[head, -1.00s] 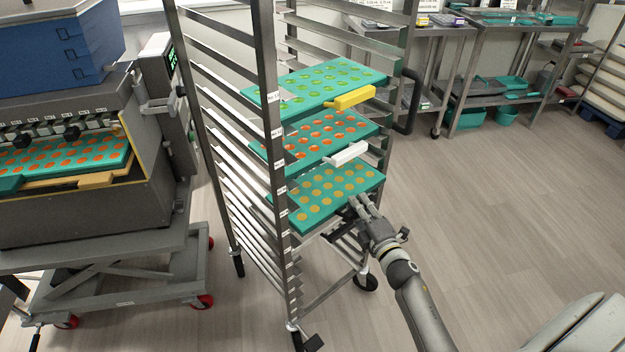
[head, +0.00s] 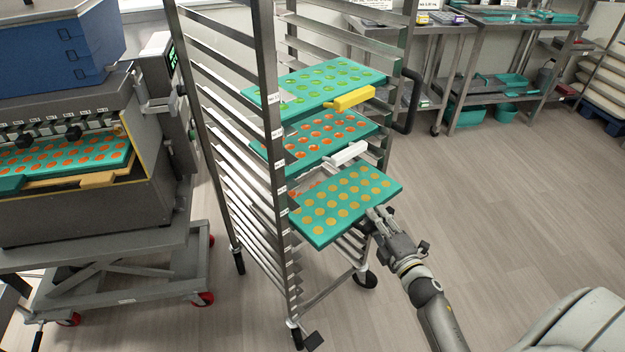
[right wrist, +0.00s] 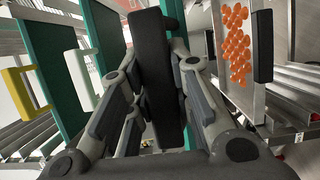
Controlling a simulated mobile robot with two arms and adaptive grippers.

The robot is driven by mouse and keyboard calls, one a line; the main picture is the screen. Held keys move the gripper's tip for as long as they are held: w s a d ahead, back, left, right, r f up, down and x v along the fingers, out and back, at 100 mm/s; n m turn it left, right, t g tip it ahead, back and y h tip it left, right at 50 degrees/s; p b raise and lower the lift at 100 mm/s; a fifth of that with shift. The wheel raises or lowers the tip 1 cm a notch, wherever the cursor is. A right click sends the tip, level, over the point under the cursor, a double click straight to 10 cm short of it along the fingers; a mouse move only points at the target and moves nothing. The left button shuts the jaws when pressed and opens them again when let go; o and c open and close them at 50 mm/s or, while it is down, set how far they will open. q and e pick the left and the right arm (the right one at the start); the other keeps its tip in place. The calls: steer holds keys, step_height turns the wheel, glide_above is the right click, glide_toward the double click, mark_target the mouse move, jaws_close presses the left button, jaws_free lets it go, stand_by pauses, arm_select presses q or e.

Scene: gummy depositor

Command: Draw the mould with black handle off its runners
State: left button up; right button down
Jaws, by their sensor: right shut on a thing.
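The lowest green mould (head: 318,240), with rows of tan-orange filled pockets, juts out of the front right of the rack and looks about level. Its black handle (right wrist: 158,75) fills the middle of the right wrist view. My right gripper (head: 378,218) is shut on that handle, with fingers on both sides of it. How much of the mould's back end still rests on the runners (head: 232,170) I cannot tell. My left gripper is in neither view.
Above sit a mould with a white handle (head: 345,153) and one with a yellow handle (head: 351,98). In the wrist view, a metal tray with orange pieces (right wrist: 237,45) is beside the held mould. The depositor (head: 70,205) stands left; the floor right is clear.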

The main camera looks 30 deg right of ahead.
steer(key=shift+r+p, duration=0.35)
steer(key=shift+r, duration=0.05)
steer(key=s+d, duration=0.3)
steer(key=s, duration=0.8)
steer(key=shift+p, duration=0.3)
stand_by(0.4)
